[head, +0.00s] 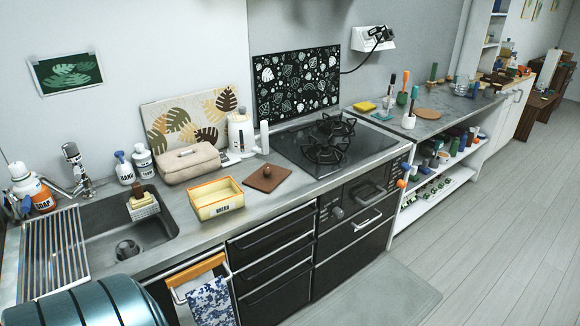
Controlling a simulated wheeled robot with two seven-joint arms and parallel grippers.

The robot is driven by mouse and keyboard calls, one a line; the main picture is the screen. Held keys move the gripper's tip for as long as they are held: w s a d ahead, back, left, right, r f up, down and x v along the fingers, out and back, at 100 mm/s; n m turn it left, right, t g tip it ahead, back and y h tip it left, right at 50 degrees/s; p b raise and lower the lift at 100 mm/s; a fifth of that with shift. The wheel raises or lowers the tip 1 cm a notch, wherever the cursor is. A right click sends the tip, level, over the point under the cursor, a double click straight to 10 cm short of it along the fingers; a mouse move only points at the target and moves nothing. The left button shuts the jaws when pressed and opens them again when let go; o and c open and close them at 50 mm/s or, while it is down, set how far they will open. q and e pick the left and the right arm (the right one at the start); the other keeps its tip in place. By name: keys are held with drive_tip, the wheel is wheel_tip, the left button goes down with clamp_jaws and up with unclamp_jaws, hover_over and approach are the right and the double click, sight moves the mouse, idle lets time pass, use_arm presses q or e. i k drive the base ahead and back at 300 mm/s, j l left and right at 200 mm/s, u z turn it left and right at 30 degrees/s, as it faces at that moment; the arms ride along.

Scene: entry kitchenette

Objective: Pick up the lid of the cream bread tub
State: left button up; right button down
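The cream bread tub (217,211) stands open on the counter between the sink and the hob. It has an orange rim and a "BREAD" label on its front. A flat brown square lid with a round knob (267,178) lies on the counter just right of the tub, apart from it. Neither of my grippers shows in the head view.
A beige lidded box (188,163) stands behind the tub, with a white dispenser (241,135) to its right. The sink (118,230) is on the left and the black hob (325,146) on the right. Counter in front of the lid is clear.

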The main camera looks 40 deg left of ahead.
sight(269, 176)
drive_tip(key=i+u, duration=0.3)
drive_tip(key=i+l+u, duration=0.65)
drive_tip(key=i, duration=0.2)
drive_tip(key=i+l+u, duration=0.25)
drive_tip(key=u, duration=0.25)
drive_tip(key=i+l+u, duration=0.3)
drive_tip(key=u, duration=0.2)
drive_tip(key=i+l+u, duration=0.15)
drive_tip(key=l+u, duration=0.65)
drive_tip(key=l, duration=0.4)
drive_tip(key=i, duration=0.05)
